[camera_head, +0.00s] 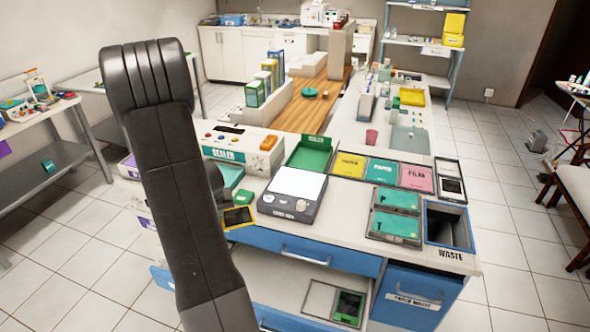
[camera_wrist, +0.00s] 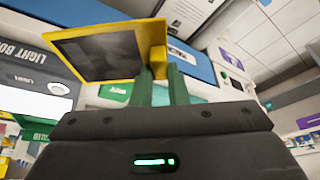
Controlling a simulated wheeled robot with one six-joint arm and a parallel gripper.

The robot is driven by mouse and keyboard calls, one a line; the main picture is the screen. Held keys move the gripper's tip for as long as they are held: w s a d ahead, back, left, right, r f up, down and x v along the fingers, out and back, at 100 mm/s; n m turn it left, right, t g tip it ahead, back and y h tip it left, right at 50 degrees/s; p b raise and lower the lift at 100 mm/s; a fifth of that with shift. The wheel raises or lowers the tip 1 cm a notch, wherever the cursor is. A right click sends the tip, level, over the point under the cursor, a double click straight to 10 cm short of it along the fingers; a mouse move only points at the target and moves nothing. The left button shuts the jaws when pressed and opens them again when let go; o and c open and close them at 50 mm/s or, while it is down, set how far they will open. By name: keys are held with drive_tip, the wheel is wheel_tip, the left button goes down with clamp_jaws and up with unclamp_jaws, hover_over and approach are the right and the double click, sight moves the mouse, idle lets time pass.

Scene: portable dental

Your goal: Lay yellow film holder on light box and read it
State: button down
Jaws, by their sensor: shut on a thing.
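The yellow film holder (camera_head: 238,217) has a yellow frame around a dark film. In the wrist view the film holder (camera_wrist: 100,52) sticks out to the left from my gripper (camera_wrist: 161,72), whose green fingers are shut on its yellow end. In the head view my dark arm hides most of the gripper. The light box (camera_head: 297,185), a grey unit with a bright white panel, sits on the counter just right of the holder. The holder is apart from the panel, near the counter's front edge. The light box (camera_wrist: 35,98) also shows at the left of the wrist view.
A green tray (camera_head: 311,156) stands behind the light box. A white unit with coloured buttons (camera_head: 240,147) is at the back left. Yellow, teal and pink trays (camera_head: 382,170) lie to the right, with an open waste bin (camera_head: 447,228) at the corner. A blue drawer (camera_head: 300,249) is below.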

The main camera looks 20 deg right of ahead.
wheel_tip(320, 180, down, 25)
drive_tip(key=s+b, duration=0.2)
drive_tip(key=b, duration=2.6)
drive_tip(key=r+p, duration=1.1)
drive_tip(key=r, duration=0.1)
drive_tip(key=r+p, duration=1.1)
drive_tip(key=p, duration=0.1)
drive_tip(key=shift+s+a+r, duration=0.1)
drive_tip(key=shift+a+r, duration=0.1)
drive_tip(key=shift+r, duration=0.15)
drive_tip(key=s+d+r+n+y, duration=0.1)
drive_tip(key=d+r+n, duration=0.1)
drive_tip(key=d, duration=0.6)
drive_tip(key=s+d+r+n+g+y, duration=0.1)
drive_tip(key=d+r+n, duration=0.1)
drive_tip(key=d+n, duration=0.3)
drive_tip(key=s+d+r+n+y, duration=0.1)
drive_tip(key=d+r+n, duration=0.2)
drive_tip(key=d, duration=0.8)
drive_tip(key=shift+s+n+g+y+b, duration=0.25)
drive_tip(key=shift+n+g+y+b, duration=0.05)
drive_tip(key=shift+g, duration=0.1)
